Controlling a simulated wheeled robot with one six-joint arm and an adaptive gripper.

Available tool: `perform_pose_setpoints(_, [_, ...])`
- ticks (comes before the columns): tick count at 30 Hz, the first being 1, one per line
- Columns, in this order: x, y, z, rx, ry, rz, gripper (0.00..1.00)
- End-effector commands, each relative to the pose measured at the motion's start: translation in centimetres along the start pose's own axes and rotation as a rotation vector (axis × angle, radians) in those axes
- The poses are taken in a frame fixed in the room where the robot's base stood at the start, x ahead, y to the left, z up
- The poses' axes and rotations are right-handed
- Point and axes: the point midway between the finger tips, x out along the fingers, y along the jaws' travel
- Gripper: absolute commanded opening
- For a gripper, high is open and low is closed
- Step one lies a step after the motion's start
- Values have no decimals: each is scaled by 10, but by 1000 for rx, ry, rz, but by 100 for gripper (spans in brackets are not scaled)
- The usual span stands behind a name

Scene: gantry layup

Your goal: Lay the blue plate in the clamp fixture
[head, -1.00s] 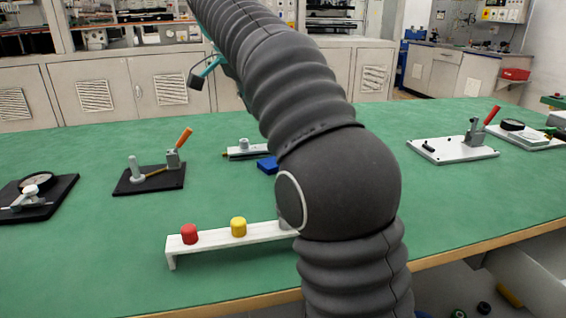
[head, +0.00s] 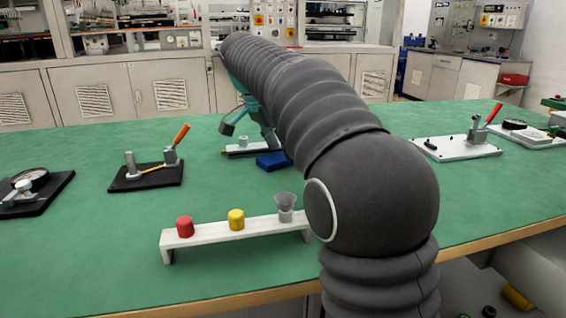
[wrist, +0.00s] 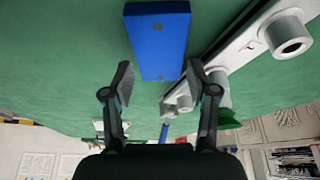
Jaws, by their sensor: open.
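The blue plate (head: 270,162) lies on the green table near its middle, partly hidden by my arm. It also shows as a blue block in the wrist view (wrist: 158,40). My gripper (wrist: 160,84) is open and empty, its fingers spread on either side of the plate's near end. In the head view my arm's end is just above and behind the plate. A white base with a red-handled clamp (head: 476,130) stands at the right, and a black base with an orange-handled clamp (head: 172,152) stands at the left. I cannot tell which is the clamp fixture.
A pale bar with grey cylinders (wrist: 245,45) lies close beside the plate. A dial gauge (head: 32,180) is at far left.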

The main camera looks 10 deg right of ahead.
Motion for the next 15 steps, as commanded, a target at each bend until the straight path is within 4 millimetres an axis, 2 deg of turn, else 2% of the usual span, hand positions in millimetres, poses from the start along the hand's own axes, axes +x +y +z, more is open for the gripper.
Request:
perform_pose_setpoints(4, [13, 0, 0, 1, 0, 0, 58])
perform_pose_setpoints(15, [14, 0, 0, 0, 0, 0, 58])
